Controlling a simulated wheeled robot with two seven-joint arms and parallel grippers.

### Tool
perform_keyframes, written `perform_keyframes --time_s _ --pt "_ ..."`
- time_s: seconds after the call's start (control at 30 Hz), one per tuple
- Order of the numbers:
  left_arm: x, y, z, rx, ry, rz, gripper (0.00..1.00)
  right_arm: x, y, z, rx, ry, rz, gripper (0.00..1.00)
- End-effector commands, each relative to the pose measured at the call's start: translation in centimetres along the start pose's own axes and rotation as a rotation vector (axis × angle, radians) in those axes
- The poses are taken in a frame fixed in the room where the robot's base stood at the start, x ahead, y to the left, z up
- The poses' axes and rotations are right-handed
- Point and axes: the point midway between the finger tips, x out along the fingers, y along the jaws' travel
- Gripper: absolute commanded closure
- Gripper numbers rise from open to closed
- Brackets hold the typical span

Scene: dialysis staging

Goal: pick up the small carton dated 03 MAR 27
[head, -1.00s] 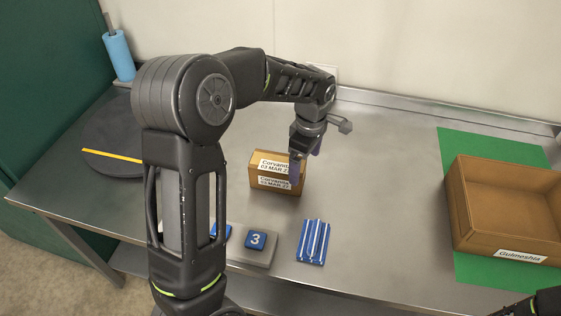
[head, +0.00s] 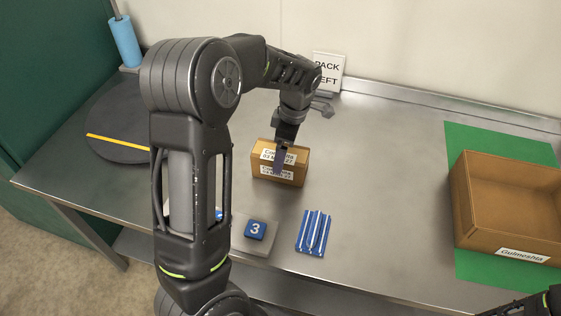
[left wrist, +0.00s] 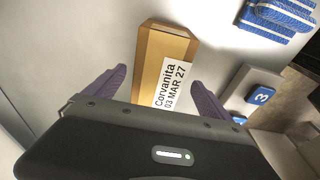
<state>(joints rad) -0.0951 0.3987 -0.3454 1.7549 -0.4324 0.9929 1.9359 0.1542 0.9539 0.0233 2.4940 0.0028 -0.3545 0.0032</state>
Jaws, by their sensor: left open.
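The small carton (head: 295,177) is brown with white labels reading Corvanita 03 MAR 27. It stands on the steel table in the head view. My left gripper (head: 279,170) is open above it, with a purple finger in front of its labelled side and partly hiding the text. In the left wrist view the carton (left wrist: 150,65) shows its top label, Corvanita 03 MAR 27, between the two spread fingers of the left gripper (left wrist: 158,78). Gaps show on both sides there, and the carton's near end is hidden behind the gripper body. My right gripper's fingers are not in view.
A blue tile marked 3 (head: 255,230) sits on a grey block, beside a blue-and-white striped item (head: 313,232). An open box labelled Gulmeshia (head: 462,212) stands on a green mat (head: 493,143) at right. A partly hidden sign (head: 328,72) stands behind my arm.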

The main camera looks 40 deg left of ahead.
Motion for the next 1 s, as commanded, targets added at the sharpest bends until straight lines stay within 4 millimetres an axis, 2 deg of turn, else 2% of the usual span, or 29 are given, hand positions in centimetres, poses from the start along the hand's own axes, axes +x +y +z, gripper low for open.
perform_keyframes --time_s 0.13,0.53,0.8,1.0 --pt "1.5 -0.1 -0.1 0.000 0.001 -0.003 0.06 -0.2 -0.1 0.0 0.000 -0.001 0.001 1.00" --pt "2.1 0.0 -0.2 0.000 0.001 -0.004 0.06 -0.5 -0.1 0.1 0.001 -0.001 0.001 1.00" --pt "5.8 0.1 -0.5 0.000 0.001 -0.005 0.06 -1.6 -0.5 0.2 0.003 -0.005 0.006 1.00" --pt "6.9 0.2 -0.5 0.000 0.000 0.000 0.06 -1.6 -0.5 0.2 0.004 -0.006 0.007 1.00"
